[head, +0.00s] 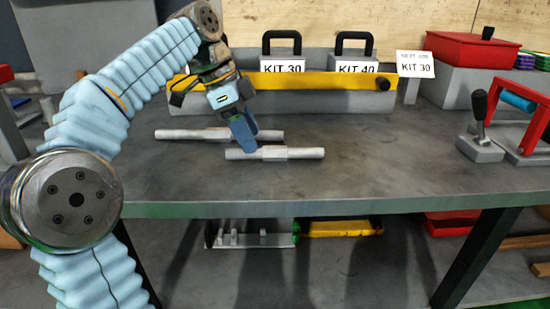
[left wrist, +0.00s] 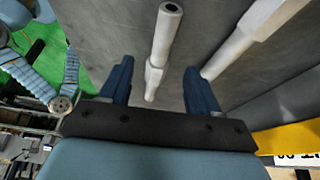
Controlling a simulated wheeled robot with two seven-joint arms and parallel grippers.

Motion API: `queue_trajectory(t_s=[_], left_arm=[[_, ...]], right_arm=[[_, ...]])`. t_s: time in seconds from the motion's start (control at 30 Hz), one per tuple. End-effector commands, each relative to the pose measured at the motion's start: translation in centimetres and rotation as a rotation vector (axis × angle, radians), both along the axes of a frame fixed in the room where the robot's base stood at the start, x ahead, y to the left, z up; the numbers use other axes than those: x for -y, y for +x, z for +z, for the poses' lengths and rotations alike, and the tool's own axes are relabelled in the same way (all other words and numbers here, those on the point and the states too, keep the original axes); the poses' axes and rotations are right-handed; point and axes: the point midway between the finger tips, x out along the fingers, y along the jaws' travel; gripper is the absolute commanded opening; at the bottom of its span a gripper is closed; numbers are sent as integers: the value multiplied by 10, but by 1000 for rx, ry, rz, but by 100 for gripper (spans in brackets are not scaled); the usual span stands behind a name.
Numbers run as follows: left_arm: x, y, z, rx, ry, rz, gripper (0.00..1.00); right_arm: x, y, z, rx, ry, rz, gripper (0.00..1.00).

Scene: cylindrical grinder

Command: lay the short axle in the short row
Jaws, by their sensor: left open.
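Two light grey stepped axles lie on the grey bench. The shorter one (head: 275,153) is nearer the front edge; the longer one (head: 200,134) lies behind it and to the left. My left gripper (head: 250,142) points down at the left part of the short axle, with its blue fingers apart. In the left wrist view, the short axle (left wrist: 158,50) runs between the open fingers without visible contact, and the long axle (left wrist: 240,42) passes outside the right finger. Whether the fingertips reach down beside the short axle I cannot tell. I cannot make out a short row. My right gripper is out of view.
A grey rack with a yellow bar (head: 320,80) and KIT 30 and KIT 40 labels stands along the back. A red-handled fixture (head: 522,120) and a black-knobbed lever (head: 479,125) are at the right. Bench right of the axles is clear. Trays (head: 250,240) lie on the lower shelf.

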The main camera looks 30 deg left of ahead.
Motion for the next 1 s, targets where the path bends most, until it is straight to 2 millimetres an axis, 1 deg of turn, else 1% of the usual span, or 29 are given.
queue_trajectory(t_s=[0.03, 0.1, 0.2, 0.3, 0.47, 0.57, 0.7, 0.87, 0.9, 1.0], left_arm=[[4, 1, -11, -2, 0, 0, 62], [9, 3, -21, -2, 0, 1, 62], [12, 6, -30, 0, 0, 1, 62], [14, 7, -33, 0, 0, 1, 62], [14, 7, -32, 0, 0, 1, 62], [14, 7, -33, 0, 0, 1, 48], [14, 7, -32, 0, 0, 1, 27], [14, 7, -32, 0, 0, 1, 2], [14, 7, -32, 0, 0, 1, 0], [14, 7, -32, 0, 0, 1, 0]], right_arm=[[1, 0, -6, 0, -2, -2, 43], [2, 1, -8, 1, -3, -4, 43], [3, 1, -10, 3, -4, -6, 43], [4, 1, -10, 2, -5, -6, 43], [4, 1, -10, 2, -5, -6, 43], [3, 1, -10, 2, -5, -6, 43], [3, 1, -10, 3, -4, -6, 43], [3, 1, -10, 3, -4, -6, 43], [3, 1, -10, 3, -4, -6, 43], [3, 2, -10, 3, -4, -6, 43]])
